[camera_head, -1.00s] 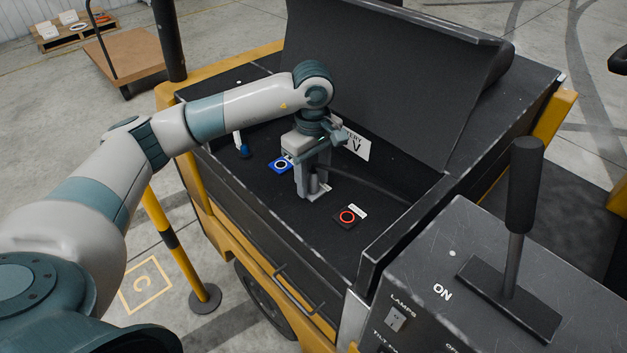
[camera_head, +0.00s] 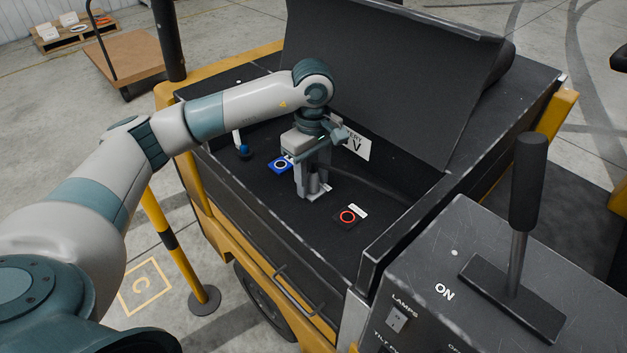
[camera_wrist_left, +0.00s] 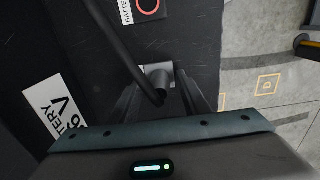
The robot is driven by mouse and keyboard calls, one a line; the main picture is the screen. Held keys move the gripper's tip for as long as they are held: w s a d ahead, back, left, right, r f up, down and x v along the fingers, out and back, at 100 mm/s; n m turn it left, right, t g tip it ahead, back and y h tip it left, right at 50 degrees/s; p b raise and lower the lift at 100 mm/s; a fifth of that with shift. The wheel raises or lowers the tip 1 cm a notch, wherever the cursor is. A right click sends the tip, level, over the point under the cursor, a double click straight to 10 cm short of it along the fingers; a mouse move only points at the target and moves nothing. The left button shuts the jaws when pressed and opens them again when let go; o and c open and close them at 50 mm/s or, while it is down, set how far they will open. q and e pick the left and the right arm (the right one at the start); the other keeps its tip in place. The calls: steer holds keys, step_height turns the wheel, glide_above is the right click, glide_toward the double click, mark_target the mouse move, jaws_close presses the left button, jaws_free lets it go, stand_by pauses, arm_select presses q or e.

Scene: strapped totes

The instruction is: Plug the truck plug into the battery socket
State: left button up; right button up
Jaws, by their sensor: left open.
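My left gripper (camera_head: 312,184) points down into the open battery compartment, with its jaws open. A grey plug-like piece (camera_wrist_left: 158,76) is between or just beyond its fingertips in the left wrist view; I cannot tell if they touch it. A black cable (camera_wrist_left: 118,45) runs to its dark end. A black socket with a red ring (camera_head: 348,216) is set in the compartment top, right of the gripper; its label reads BATTERY in the left wrist view (camera_wrist_left: 148,6). My right gripper is out of view.
The raised black lid (camera_head: 390,80) stands behind the gripper. A white battery sign (camera_head: 356,147) is beside it. A small white-and-blue piece (camera_head: 241,148) stands at the compartment's left. A control box with a lever (camera_head: 523,190) is at the front right.

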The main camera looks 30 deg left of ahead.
mark_target(313, 164)
arm_select(q)
jaws_close()
steer(key=shift+r, duration=0.1)
steer(key=shift+r+p, duration=0.65)
steer(key=shift+r, duration=2.25)
steer(key=shift+r, duration=0.1)
steer(key=shift+r+p, duration=0.7)
steer(key=shift+r, duration=2.25)
